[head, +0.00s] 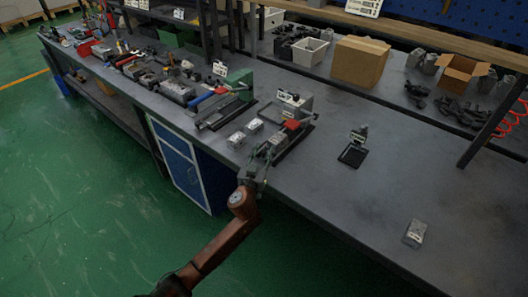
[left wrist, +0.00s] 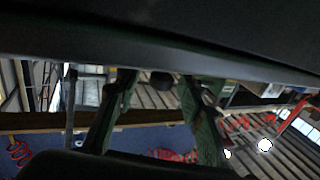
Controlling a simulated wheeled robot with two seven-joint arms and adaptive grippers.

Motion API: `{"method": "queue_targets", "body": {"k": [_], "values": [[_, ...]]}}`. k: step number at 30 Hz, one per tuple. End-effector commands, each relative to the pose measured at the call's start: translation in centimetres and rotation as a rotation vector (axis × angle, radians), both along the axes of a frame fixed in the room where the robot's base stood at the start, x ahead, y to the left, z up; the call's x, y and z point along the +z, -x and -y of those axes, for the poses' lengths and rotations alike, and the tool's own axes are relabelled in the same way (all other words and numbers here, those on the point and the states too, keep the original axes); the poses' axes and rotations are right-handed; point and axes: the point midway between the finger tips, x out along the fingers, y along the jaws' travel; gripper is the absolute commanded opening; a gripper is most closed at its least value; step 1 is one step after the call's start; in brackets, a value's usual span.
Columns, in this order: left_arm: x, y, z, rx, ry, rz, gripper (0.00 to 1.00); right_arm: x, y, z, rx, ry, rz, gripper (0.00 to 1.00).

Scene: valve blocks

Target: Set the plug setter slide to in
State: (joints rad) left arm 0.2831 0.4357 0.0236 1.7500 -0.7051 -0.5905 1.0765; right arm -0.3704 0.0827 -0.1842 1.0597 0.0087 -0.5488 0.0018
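Two bench fixtures stand near my left gripper. One has a red-topped part (head: 291,125), a grey block and a dark base. The other has a blue handle (head: 206,99) and a green block (head: 238,83). Their labels are too small to read, so I cannot tell which is the plug setter or how its slide is set. My left gripper (head: 254,172) is at the front end of the red-topped fixture; contact is unclear. In the left wrist view, its two fingers (left wrist: 157,100) stand apart with nothing visibly held. A dark surface (left wrist: 180,45) crosses above them. My right gripper is out of view.
A black stand (head: 353,152) and a clear block (head: 414,233) are to the right, with bare bench (head: 330,195) between. Cardboard boxes (head: 360,62) stand at the back. A shelf post (head: 490,125) rises at right.

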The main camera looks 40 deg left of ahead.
Motion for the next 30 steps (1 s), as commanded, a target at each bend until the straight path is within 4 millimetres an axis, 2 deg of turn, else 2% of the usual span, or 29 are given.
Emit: {"method": "queue_targets", "body": {"k": [8,11,21,27,30], "values": [[-0.2,0.7,0.3,0.000,0.001,-0.002,0.36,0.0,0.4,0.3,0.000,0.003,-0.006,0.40],[-0.2,2.0,0.9,0.000,0.003,-0.001,0.36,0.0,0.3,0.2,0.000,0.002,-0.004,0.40],[-0.1,8.4,3.5,0.001,0.003,0.000,0.36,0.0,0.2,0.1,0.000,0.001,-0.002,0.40],[-0.1,10.6,4.4,0.000,0.002,-0.001,0.36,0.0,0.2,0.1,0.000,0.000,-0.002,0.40],[0.0,11.0,4.6,0.000,0.000,-0.001,0.36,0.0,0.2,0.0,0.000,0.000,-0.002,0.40]]}}
